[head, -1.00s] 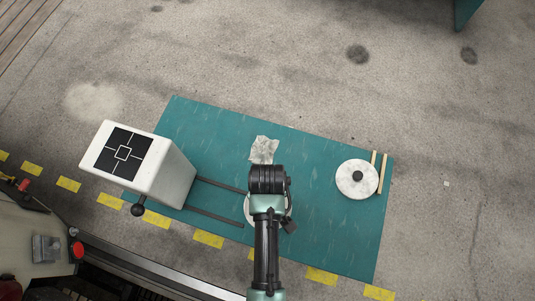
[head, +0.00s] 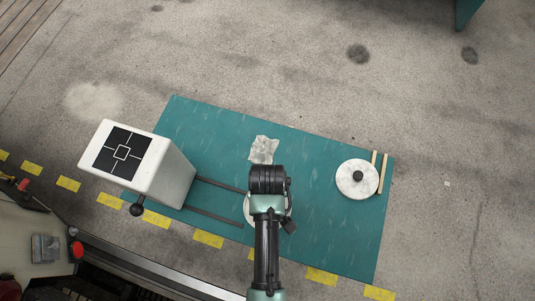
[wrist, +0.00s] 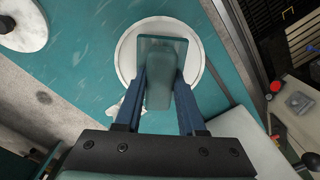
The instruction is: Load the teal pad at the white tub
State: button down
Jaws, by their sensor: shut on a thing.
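In the wrist view my gripper (wrist: 160,80) is shut on the teal pad (wrist: 163,48), a translucent-looking block with a flat square face at its far end. The pad is over the round white tub (wrist: 124,50) and covers much of its inside. I cannot tell whether the pad touches the tub. In the head view the tub (head: 247,211) shows only as a slim white rim beside my arm. The arm hides the pad and my fingers there.
A teal mat (head: 315,230) lies under everything. A white box (head: 170,175) with a black marked face and two dark rails stands left. A white round lid (head: 351,190) with a black knob lies right, beside wooden sticks (head: 383,175). Crumpled sheeting (head: 264,149) lies behind the arm.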

jog(key=shift+f, duration=0.35)
jog(key=shift+s+f, duration=0.1)
jog(key=shift+f, duration=0.05)
dwell(1.6)
notch_tip(320, 180, up, 5)
jog(key=p, duration=0.5)
jog(key=shift+r, duration=1.1)
